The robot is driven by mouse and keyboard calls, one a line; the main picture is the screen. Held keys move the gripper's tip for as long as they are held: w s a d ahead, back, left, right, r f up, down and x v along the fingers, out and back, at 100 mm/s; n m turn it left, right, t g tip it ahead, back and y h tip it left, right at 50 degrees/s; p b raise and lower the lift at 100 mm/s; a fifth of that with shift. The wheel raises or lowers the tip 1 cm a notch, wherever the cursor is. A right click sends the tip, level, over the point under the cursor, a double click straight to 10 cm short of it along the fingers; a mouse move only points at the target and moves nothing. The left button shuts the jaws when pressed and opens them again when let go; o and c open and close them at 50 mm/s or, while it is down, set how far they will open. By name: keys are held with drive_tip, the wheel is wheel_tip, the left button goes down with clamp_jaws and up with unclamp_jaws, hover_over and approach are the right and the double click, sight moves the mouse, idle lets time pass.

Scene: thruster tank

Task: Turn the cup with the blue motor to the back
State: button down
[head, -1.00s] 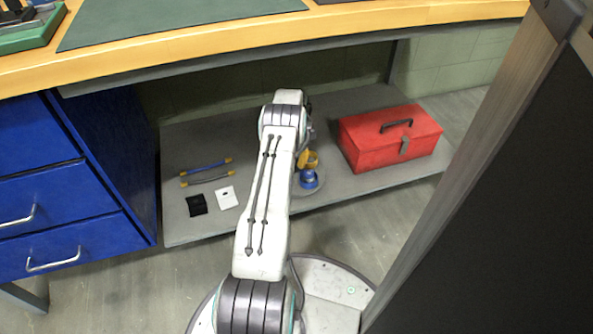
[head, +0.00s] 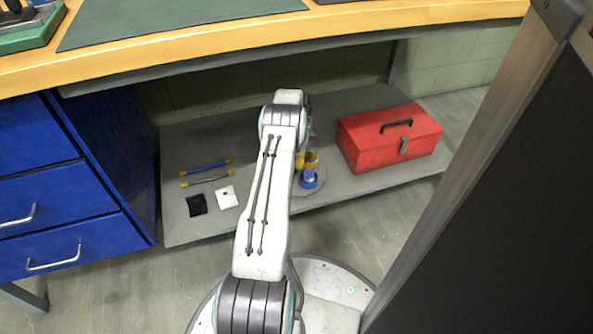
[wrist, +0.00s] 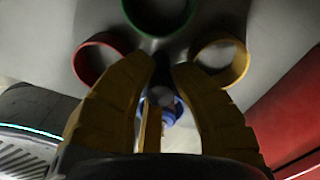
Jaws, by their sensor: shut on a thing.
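A grey round turntable (head: 320,187) sits on the low shelf, with coloured cups around its middle. The blue motor (head: 310,177) stands at the front in the head view, with the yellow cup (head: 312,160) just behind it. In the wrist view the green cup (wrist: 158,12) is at the top, the red cup (wrist: 92,62) left and the yellow cup right (wrist: 236,62). Blue (wrist: 168,112) shows below, between the fingers. My gripper (wrist: 162,66) is shut on the turntable's middle, apparently a dark knob, mostly hidden by the fingers. The arm hides the gripper in the head view.
A red toolbox (head: 388,140) stands right of the turntable. Several tools and small cards (head: 227,197) lie left of my arm. The workbench top (head: 200,45) overhangs the shelf. Blue drawers (head: 70,200) stand left and a dark panel (head: 500,200) right.

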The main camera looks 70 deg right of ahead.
idle(0.3)
drive_tip(key=shift+m, duration=1.8)
drive_tip(key=shift+m, duration=1.7)
drive_tip(key=shift+m, duration=1.7)
